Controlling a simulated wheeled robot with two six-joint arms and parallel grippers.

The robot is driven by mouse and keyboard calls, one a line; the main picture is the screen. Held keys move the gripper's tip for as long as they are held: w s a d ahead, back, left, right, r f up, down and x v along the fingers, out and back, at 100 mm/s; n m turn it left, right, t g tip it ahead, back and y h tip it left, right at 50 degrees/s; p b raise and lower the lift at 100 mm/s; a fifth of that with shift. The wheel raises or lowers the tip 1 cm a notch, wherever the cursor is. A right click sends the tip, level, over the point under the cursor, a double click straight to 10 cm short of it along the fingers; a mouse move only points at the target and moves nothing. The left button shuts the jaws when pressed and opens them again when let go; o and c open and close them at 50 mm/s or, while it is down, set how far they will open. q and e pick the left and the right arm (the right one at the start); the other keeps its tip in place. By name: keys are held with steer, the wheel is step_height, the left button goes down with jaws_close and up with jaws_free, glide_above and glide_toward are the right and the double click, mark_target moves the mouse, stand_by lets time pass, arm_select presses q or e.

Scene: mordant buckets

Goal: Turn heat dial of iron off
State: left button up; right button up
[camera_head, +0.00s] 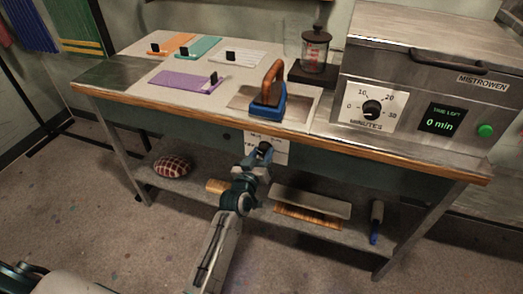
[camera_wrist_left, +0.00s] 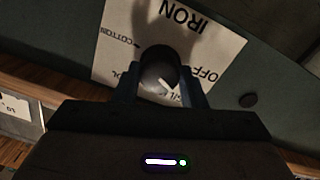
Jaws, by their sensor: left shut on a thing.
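The black heat dial (camera_head: 265,147) sits on a white label plate (camera_head: 278,154) on the front of the bench, below its wooden edge. In the left wrist view the dial (camera_wrist_left: 158,70) is between the two fingers of my left gripper (camera_wrist_left: 160,88), which is shut on it. The label (camera_wrist_left: 205,45) appears upside down and reads IRON, COTTON and OFF; other words are partly hidden. A white mark shows on the dial; which setting it points to I cannot tell. My left gripper (camera_head: 262,154) also shows in the head view. My right gripper is not seen.
A blue iron (camera_head: 267,108) with a brown handle stands on the bench above the dial. A steel machine (camera_head: 420,85) with a minutes dial (camera_head: 372,108) is at the right. A lower shelf (camera_head: 335,232) holds a brush (camera_head: 308,215) and a checked cushion (camera_head: 172,166).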

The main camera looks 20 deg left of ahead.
arm_select(q)
steer(key=n+p, duration=0.2)
steer(key=n, duration=0.3)
steer(key=shift+r+n, duration=0.1)
steer(key=shift+n, duration=1.6)
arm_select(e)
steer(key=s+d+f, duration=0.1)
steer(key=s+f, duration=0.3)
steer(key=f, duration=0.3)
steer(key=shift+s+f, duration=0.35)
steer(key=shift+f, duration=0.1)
arm_select(q)
steer(key=o, duration=1)
